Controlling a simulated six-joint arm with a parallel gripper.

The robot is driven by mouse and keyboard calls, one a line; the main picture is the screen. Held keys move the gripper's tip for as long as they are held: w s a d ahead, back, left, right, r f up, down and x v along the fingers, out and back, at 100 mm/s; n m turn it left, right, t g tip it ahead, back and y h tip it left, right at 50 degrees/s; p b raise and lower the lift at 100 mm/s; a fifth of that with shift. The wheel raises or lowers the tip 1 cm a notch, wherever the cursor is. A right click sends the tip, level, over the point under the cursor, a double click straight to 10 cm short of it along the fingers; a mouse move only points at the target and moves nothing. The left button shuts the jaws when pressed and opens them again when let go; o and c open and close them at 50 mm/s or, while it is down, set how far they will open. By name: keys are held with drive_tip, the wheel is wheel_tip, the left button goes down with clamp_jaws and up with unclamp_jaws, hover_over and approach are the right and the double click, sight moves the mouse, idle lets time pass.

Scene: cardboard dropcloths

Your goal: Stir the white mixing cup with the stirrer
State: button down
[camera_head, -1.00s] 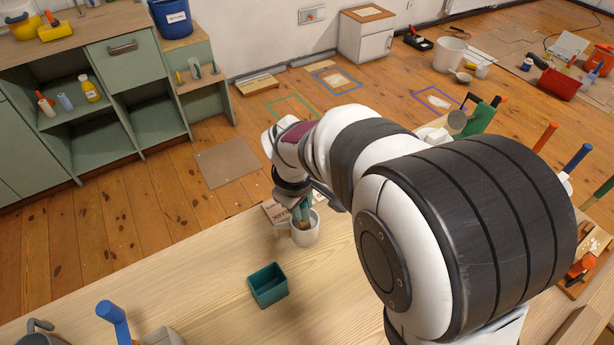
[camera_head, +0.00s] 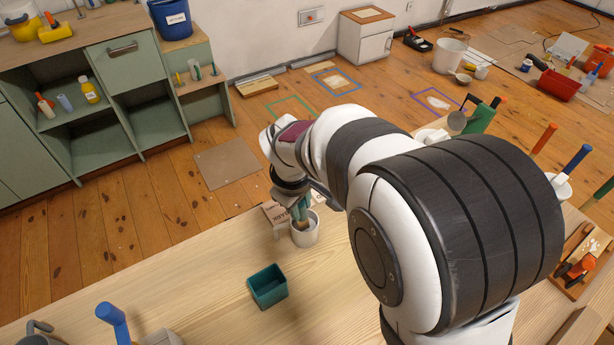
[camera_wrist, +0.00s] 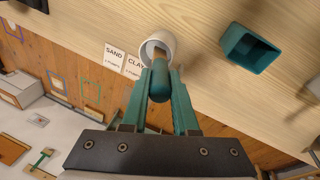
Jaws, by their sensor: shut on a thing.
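The white mixing cup (camera_head: 304,234) stands upright on the wooden workbench (camera_head: 210,275); in the wrist view its rim (camera_wrist: 168,39) shows beyond my fingers. My gripper (camera_head: 301,208) is over the cup, pointing down at its mouth. In the wrist view my teal fingers (camera_wrist: 159,88) are shut on the stirrer (camera_wrist: 160,84), whose rounded handle end faces the camera. The stirrer's lower end runs toward the cup's opening; its tip is hidden, so I cannot see whether it touches the inside.
A teal open box (camera_head: 268,287) stands on the bench near the cup; it also shows in the wrist view (camera_wrist: 248,50). A blue-handled tool (camera_head: 113,318) is at the front left. Bench between is clear.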

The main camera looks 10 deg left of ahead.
drive_tip(key=shift+w+r+v, duration=0.1)
drive_tip(key=shift+w+v, duration=0.15)
drive_tip(key=shift+v, duration=0.9)
drive_tip(key=shift+w+r+v, duration=0.1)
drive_tip(key=shift+w+v, duration=0.2)
drive_tip(key=shift+v, duration=0.8)
drive_tip(key=shift+w+v, duration=0.25)
drive_tip(key=shift+v, duration=0.9)
drive_tip(key=shift+w+v, duration=0.2)
drive_tip(key=shift+v, duration=0.6)
drive_tip(key=shift+w+v, duration=0.2)
drive_tip(key=shift+v, duration=0.6)
drive_tip(key=shift+w+v, duration=0.2)
drive_tip(key=shift+v, duration=0.65)
